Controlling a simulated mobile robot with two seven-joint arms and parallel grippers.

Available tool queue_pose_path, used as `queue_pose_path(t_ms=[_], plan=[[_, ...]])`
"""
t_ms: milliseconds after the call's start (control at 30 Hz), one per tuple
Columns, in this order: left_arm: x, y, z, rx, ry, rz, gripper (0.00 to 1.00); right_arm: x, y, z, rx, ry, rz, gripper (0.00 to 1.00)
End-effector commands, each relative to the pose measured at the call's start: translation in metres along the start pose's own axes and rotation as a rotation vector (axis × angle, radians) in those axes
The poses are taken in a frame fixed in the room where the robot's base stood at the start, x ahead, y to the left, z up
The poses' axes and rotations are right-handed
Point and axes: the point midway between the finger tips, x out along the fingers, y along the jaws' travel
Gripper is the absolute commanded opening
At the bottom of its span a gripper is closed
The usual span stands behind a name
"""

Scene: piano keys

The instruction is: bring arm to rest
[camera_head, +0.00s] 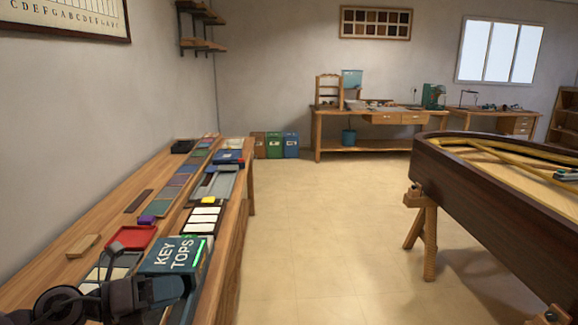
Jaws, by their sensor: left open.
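My left arm enters at the bottom left of the head view. My left gripper (150,292) is open, low at the front end of the long wooden workbench (78,216). It is dark and partly cut off by the frame's lower edge. It overlaps the lower front of a teal box marked KEY TOPS (176,256); I cannot tell whether they touch. I see nothing held in it.
A red tray (132,237), a wooden block (83,245) and a tray of white pieces (203,220) lie on the bench near the box. A piano body (480,205) on trestles stands at the right. The floor (318,230) between is clear.

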Motion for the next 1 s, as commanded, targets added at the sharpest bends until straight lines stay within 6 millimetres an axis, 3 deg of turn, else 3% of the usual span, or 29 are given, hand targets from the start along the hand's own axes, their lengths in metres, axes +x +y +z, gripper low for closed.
queue_pose_path(t_ms=[167, 300, 433, 567, 700, 900, 1000], plan=[[0.002, 0.005, 0.011, -0.401, -0.277, -0.131, 0.53, -0.003, 0.0, 0.007, 0.001, -0.014, 0.002, 0.0], [-0.007, 0.033, 0.007, -0.755, -0.491, -0.18, 0.53, -0.003, 0.001, 0.009, 0.002, -0.017, 0.002, 0.0], [-0.019, 0.073, -0.018, -1.113, -0.685, -0.187, 0.53, -0.002, 0.0, 0.008, 0.001, -0.016, 0.002, 0.0], [-0.033, 0.115, -0.065, -1.477, -0.858, -0.166, 0.53, -0.001, 0.0, 0.005, 0.0, -0.01, 0.001, 0.0], [-0.047, 0.149, -0.132, -1.827, -1.009, -0.138, 0.53, 0.001, 0.0, 0.001, -0.001, -0.001, 0.0, 0.0], [-0.068, 0.166, -0.228, -2.157, -1.183, -0.146, 0.53, 0.002, 0.0, -0.004, -0.002, 0.008, -0.001, 0.0], [-0.078, 0.167, -0.262, -2.22, -1.255, -0.136, 0.53, 0.002, 0.0, -0.004, -0.002, 0.008, -0.001, 0.0]])
